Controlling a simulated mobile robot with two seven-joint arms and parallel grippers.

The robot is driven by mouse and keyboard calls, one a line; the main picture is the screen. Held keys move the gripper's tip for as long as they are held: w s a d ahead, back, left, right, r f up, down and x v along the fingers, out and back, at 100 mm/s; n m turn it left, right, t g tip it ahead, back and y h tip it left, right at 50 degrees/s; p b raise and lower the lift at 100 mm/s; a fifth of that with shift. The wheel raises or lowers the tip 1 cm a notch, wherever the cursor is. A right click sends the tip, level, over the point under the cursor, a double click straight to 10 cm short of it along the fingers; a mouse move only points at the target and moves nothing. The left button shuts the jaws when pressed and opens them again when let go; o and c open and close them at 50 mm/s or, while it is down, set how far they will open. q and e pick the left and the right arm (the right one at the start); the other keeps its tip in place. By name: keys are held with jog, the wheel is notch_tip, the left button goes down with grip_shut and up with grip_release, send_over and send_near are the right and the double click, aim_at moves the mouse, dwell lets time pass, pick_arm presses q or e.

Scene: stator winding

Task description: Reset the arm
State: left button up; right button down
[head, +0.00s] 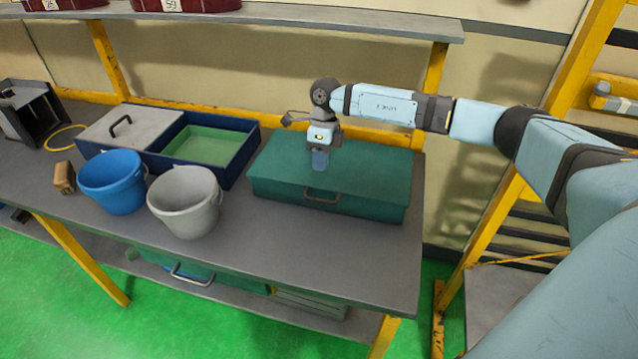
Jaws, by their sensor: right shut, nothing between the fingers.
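My right arm reaches in from the right side of the head view, stretched out over the workbench. My right gripper (320,160) points down over the lid of a closed green toolbox (370,188). It is shut with nothing in it. I cannot tell whether its tips touch the lid. My left gripper and left arm are not in view.
A grey bucket (184,205), a blue bucket (112,185), a blue tray box with a green inside (205,146) and a small brown block (63,178) stand on the workbench (300,250). A shelf (290,17) runs above. The bench's front right is clear.

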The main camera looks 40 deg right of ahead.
jog(key=s+a+m+t+y, duration=0.25)
jog(key=a+y, duration=0.25)
jog(key=a, duration=0.5)
jog(key=s+a+m+t+y, duration=0.1)
jog(key=s+a+m+y, duration=0.4)
jog(key=a, duration=0.4)
jog(key=s+a+m+t+y, duration=0.2)
jog(key=a+y, duration=0.4)
jog(key=a, duration=0.4)
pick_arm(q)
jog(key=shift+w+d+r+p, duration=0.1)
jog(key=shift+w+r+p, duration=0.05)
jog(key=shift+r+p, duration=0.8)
pick_arm(e)
jog(key=s+d+f+m+t+h, duration=0.4)
jog(key=s+f+m+h, duration=0.3)
jog(key=m, duration=0.8)
jog(key=s+d+f+m+t+h, duration=0.3)
jog(key=s+d+f+m+h, duration=0.3)
jog(key=s+f+m, duration=0.6)
jog(key=m+h, duration=0.2)
jog(key=m, duration=0.2)
jog(key=shift+d+t+h, duration=0.2)
jog(key=shift+t+h, duration=0.1)
jog(key=shift+t, duration=0.05)
jog(key=shift+m, duration=0.25)
